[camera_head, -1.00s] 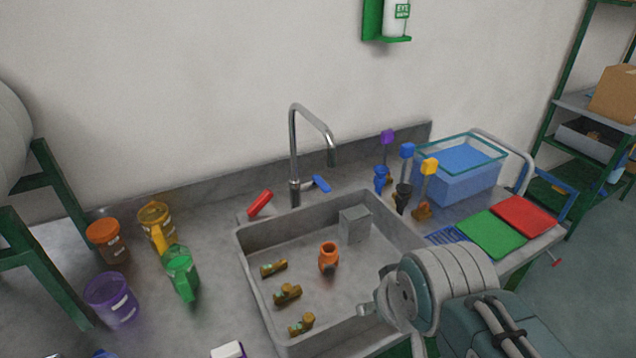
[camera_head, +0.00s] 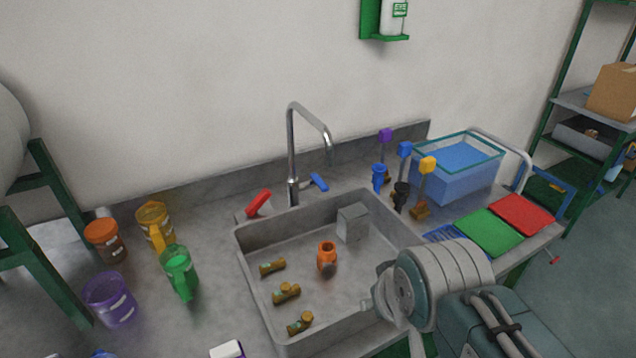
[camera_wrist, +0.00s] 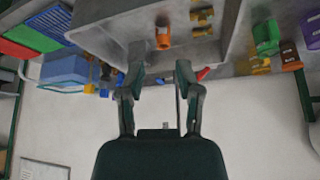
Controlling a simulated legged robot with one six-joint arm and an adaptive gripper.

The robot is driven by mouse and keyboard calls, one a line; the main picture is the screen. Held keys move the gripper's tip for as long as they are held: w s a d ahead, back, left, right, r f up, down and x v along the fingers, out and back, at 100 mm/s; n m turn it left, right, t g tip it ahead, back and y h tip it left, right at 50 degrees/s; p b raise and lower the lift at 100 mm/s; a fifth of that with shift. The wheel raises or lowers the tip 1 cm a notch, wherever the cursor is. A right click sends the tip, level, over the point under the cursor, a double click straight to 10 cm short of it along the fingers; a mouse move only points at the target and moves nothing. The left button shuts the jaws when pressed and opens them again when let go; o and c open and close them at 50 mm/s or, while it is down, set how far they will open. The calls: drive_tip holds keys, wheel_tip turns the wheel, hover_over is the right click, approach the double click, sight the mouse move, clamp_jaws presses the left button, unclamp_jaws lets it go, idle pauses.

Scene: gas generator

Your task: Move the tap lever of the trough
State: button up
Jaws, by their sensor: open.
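The trough (camera_head: 243,265) is a grey basin set in a bench, with a tall curved metal tap (camera_head: 292,150) behind it. A red lever (camera_head: 258,203) lies left of the tap base and a blue lever (camera_head: 319,182) lies right of it. My gripper (camera_wrist: 160,72) is open and empty in the wrist view, its two fingers apart. That view is upside down; the red lever (camera_wrist: 203,73) shows just beyond the right finger. In the head view my wrist is over the trough's front right, apart from both levers, and hides most of the gripper.
Several brass fittings (camera_head: 286,293) and an orange fitting (camera_head: 326,258) lie in the trough. Jugs and beakers, including a green jug (camera_head: 178,270), stand on the left. A blue water tank (camera_head: 455,170) and coloured stands are on the right. The wall closes the back.

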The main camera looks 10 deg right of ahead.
drive_tip(key=w+n+t, duration=0.1)
drive_tip(key=w, duration=0.4)
drive_tip(key=w+f+n+t, duration=0.1)
drive_tip(key=w+n, duration=0.1)
drive_tip(key=w, duration=0.2)
drive_tip(key=w+a+n+t, duration=0.1)
drive_tip(key=w+n, duration=0.1)
drive_tip(key=w, duration=0.3)
drive_tip(key=shift+w+f, duration=0.3)
clamp_jaws()
drive_tip(key=n+t, duration=0.9)
drive_tip(key=n, duration=0.4)
approach(319, 182)
drive_tip(key=s+a+f, duration=0.1)
drive_tip(key=s+a, duration=0.4)
drive_tip(key=shift+y, duration=0.3)
drive_tip(key=w+d, duration=0.1)
drive_tip(key=w, duration=0.6)
drive_tip(key=w+d, duration=0.1)
drive_tip(key=w, duration=0.3)
drive_tip(key=shift+d, duration=0.7)
